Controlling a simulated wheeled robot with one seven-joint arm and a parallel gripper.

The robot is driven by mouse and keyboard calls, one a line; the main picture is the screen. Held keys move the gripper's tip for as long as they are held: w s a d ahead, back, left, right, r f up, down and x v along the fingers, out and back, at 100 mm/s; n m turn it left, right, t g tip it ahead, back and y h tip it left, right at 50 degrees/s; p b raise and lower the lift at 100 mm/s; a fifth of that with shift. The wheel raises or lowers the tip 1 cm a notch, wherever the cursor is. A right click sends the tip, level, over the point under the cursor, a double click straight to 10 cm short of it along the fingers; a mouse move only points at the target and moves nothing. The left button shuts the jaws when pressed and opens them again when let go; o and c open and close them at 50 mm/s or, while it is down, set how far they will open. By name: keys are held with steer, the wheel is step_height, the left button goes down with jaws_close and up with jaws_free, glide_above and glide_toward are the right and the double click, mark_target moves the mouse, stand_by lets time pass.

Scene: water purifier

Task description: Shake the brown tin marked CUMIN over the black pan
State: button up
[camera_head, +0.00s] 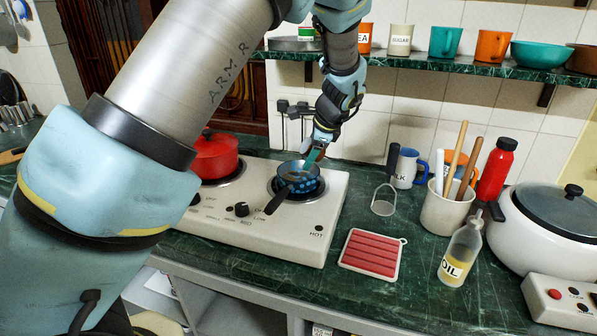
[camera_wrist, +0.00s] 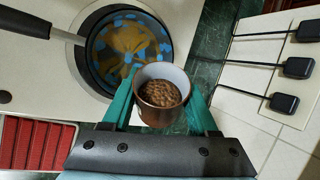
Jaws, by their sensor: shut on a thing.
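My gripper (camera_head: 314,156) is beside and above the pan (camera_head: 297,176) at the back of the right burner. In the wrist view its teal fingers (camera_wrist: 160,98) are shut on the sides of a brown tin (camera_wrist: 161,116). The tin's open mouth faces the wrist camera and shows brown, grainy contents. No CUMIN marking shows. The pan (camera_wrist: 112,50) lies up and left of the tin in the wrist view, with the tin's rim overlapping its edge. It looks dark with blue spots and a dark handle, and its inside shows yellow-brown patches.
A red pot (camera_head: 214,158) sits on the left burner of the white stove (camera_head: 325,205). A red ridged mat (camera_head: 370,253), an oil bottle (camera_head: 461,252) and a utensil crock (camera_head: 445,210) stand to the right. Black plugs (camera_head: 283,106) are on the tiled wall behind. A shelf (camera_head: 480,68) hangs above.

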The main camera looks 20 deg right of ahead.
steer(key=shift+f+h+b, duration=0.5)
steer(key=shift+h+b, duration=0.4)
steer(key=shift+b, duration=0.75)
stand_by(1.3)
steer(key=shift+r+n+g+h+b, duration=0.45)
steer(key=shift+r+h, duration=0.35)
steer(key=shift+r, duration=0.2)
stand_by(1.5)
steer(key=shift+r+h+b, duration=0.2)
steer(key=shift+h+b, duration=0.25)
steer(key=shift+h, duration=0.15)
stand_by(1.7)
